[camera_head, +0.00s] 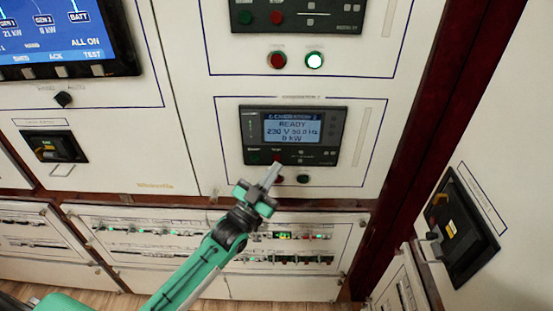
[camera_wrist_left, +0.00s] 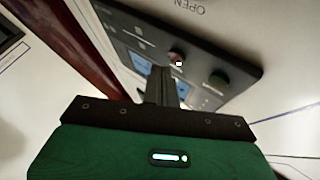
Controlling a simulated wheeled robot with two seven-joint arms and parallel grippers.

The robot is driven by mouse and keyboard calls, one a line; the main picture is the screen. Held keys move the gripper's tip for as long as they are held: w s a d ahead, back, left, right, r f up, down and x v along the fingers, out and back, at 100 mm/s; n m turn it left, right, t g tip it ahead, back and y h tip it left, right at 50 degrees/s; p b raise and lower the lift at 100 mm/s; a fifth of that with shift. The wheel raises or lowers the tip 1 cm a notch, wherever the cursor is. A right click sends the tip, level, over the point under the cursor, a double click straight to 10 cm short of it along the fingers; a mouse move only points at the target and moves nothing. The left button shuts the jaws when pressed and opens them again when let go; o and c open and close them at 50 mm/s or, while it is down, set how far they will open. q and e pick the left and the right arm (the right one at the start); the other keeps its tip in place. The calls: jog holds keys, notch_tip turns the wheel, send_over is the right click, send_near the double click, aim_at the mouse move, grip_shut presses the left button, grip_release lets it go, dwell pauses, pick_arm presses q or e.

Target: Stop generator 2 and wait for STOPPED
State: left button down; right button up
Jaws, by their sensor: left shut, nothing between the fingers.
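The generator 2 control unit (camera_head: 340,120) is a dark panel on the white cabinet. Its lit screen (camera_head: 292,128) reads READY, 230 V, 50.0 Hz, 0 kW; the word STOPPED does not show. My left gripper (camera_head: 273,168) is shut and empty, its fingertips at the unit's lower edge. In the left wrist view the shut fingertips (camera_wrist_left: 162,72) are close beside a red button (camera_wrist_left: 176,57), with a green button (camera_wrist_left: 218,78) to the right. I cannot tell whether they touch the red button. My right gripper is in neither view.
Below the unit is a dark round button or lamp (camera_head: 303,179), partly beside my gripper. Breaker rows (camera_head: 130,231) run below. A display (camera_head: 62,38) is at upper left.

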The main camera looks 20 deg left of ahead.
pick_arm(q)
jog(key=shift+w, duration=0.15)
jog(key=shift+w+a, duration=0.1)
jog(key=shift+w, duration=0.15)
dwell(0.6)
jog(key=shift+w+a, duration=0.15)
jog(key=shift+w, duration=0.25)
dwell(0.6)
jog(key=shift+s, duration=0.15)
jog(key=shift+s+d, duration=0.25)
jog(key=shift+s, duration=0.4)
